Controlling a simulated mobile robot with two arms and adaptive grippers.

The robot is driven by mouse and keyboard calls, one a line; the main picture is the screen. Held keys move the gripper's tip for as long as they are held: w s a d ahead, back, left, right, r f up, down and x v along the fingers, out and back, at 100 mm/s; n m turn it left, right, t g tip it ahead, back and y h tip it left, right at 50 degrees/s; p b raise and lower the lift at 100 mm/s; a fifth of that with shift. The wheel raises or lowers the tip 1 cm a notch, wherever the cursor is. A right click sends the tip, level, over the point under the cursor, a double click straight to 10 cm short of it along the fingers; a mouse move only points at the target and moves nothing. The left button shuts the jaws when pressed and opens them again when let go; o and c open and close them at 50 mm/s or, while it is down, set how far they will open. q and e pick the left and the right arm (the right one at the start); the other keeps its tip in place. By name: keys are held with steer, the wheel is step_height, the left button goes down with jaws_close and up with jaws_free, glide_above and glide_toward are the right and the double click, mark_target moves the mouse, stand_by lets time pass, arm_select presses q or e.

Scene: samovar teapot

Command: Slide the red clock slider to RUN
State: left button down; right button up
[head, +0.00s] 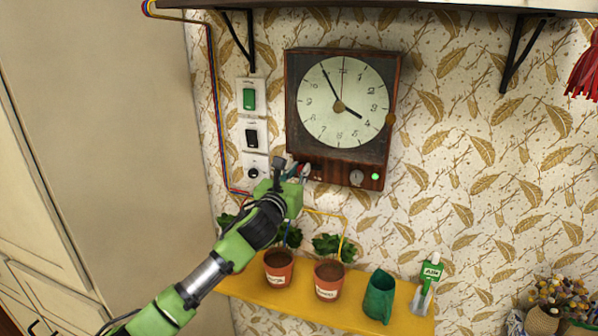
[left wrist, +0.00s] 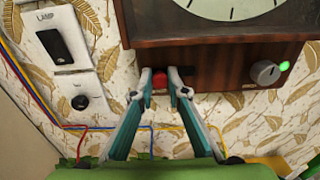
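The red clock slider (left wrist: 161,77) sits low on the front of the wooden wall clock (head: 342,112), left of its silver knob (left wrist: 265,72). A dark strip (left wrist: 187,71) shows just right of the slider in the left wrist view. My left gripper (head: 297,172) is at the clock's lower left. In the left wrist view its two fingertips (left wrist: 160,78) stand on either side of the slider with almost no gap, and look closed on it. The slider's lettering is not readable. My right gripper is not in view.
A green switch (head: 249,98), a dark lamp switch (head: 251,138) and a round black knob (left wrist: 82,102) are left of the clock. A green lamp (head: 375,176) glows at its lower right.

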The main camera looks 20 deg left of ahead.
mark_target(319, 167)
arm_select(q)
steer(key=shift+d+p, duration=0.45)
steer(key=shift+d, duration=1.6)
steer(key=shift+f, duration=0.1)
steer(key=c, duration=2)
jaws_free()
steer(key=shift+d, duration=0.15)
steer(key=shift+s, duration=0.1)
steer(key=shift+s+a, duration=0.2)
steer(key=shift+s, duration=0.25)
steer(key=s, duration=1.1)
